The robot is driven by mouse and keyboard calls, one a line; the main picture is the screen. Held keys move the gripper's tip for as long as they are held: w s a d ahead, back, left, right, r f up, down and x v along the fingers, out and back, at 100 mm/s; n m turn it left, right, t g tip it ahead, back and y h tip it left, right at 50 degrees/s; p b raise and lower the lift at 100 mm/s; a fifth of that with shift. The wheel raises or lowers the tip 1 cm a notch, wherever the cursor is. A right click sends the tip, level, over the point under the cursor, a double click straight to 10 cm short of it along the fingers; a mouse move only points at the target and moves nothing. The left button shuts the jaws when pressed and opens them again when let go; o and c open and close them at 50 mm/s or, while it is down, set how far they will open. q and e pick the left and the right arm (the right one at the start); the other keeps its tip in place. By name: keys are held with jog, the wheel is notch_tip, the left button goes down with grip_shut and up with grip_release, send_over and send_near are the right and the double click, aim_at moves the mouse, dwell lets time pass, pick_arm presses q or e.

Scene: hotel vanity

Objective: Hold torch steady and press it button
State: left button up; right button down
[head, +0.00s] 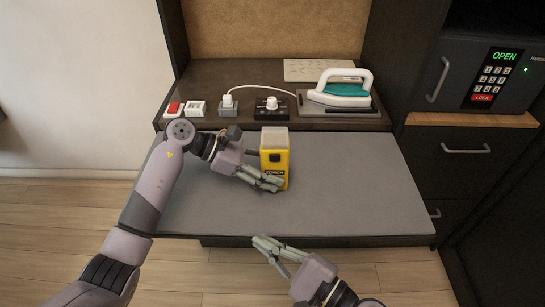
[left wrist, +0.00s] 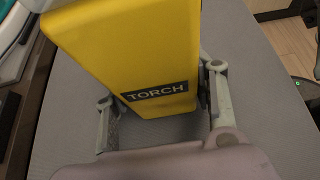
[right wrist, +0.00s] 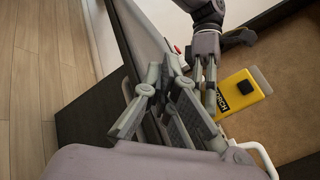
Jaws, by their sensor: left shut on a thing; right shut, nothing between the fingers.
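The yellow torch (head: 282,178) stands upright on the grey mat, with a pale translucent top and a dark button (head: 274,157) above its TORCH label. My left gripper (head: 272,182) is shut on its lower part from the left. In the left wrist view the torch (left wrist: 125,50) fills the space between the fingers, its label facing the camera; the button is out of sight there. The right wrist view also shows the torch (right wrist: 236,96) and its black button (right wrist: 245,87). My right gripper (head: 265,246) is shut and empty, in front of the mat's front edge, apart from the torch.
Behind the mat (head: 350,190), a shelf holds a red switch (head: 173,107), a white switch (head: 196,107), a plug in a grey socket (head: 228,105), a black dial box (head: 270,107) and an iron (head: 342,90). A safe (head: 490,75) reads OPEN at right. The mat's right side is clear.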

aim_at(275, 158)
notch_tip(275, 158, up, 10)
jog(key=w+d+m+t, duration=0.2)
jog(key=m+t, duration=0.2)
jog(key=m, duration=0.1)
jog(key=w, duration=0.8)
jog(key=shift+w+f, duration=0.2)
jog(key=shift+w, duration=0.15)
jog(key=shift+w, duration=0.15)
dwell(0.5)
jog(key=shift+w, duration=0.3)
jog(key=shift+w, duration=0.2)
dwell(0.4)
jog(key=shift+s, duration=0.65)
